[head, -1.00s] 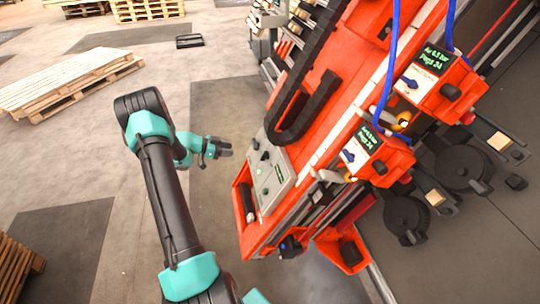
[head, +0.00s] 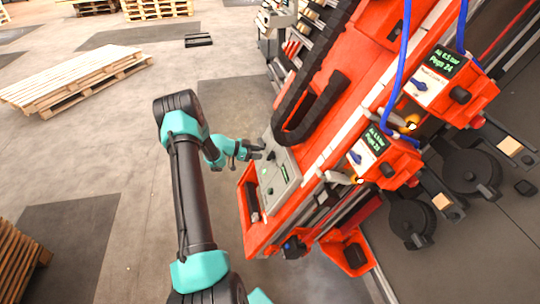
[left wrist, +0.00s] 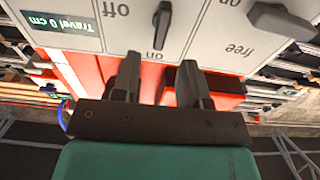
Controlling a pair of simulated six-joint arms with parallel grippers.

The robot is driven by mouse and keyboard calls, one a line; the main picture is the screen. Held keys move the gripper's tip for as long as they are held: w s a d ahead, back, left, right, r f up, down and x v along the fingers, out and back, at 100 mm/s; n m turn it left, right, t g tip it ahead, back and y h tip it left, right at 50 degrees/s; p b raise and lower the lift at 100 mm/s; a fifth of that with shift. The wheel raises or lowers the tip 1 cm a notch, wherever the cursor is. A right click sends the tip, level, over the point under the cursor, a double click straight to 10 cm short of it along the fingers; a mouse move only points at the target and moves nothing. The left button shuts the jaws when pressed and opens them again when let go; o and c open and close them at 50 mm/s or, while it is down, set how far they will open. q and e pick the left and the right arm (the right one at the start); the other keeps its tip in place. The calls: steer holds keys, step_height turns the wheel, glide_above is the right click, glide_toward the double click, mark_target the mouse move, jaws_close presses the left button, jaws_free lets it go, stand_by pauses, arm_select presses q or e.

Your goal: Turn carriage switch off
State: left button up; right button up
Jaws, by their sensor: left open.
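The grey control panel (head: 281,184) sits on the side of the red machine in the head view. My left gripper (head: 258,150) is at the panel's upper left edge. In the left wrist view the panel appears upside down. A black switch knob (left wrist: 161,24) there stands upright in the picture, its lower end by the "on" label, with "off" to its left. My left gripper (left wrist: 158,72) is open, its two fingers below this knob and apart from it. A second black knob (left wrist: 280,20) is at right near "free". Which knob is named carriage cannot be read.
A green display (left wrist: 58,23) reads "Travel 0 cm". A black cable chain (head: 310,110) runs close above the panel. Two display boxes (head: 437,85) (head: 374,155) with blue hoses are on the right. A wooden pallet (head: 75,80) lies at left; the floor between is free.

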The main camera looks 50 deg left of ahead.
mark_target(270, 153)
arm_select(q)
steer(key=x, duration=0.6)
steer(key=shift+w+d+f, duration=0.1)
steer(key=shift+w+d, duration=0.1)
steer(key=shift+w, duration=0.1)
steer(key=shift+c, duration=0.3)
jaws_close()
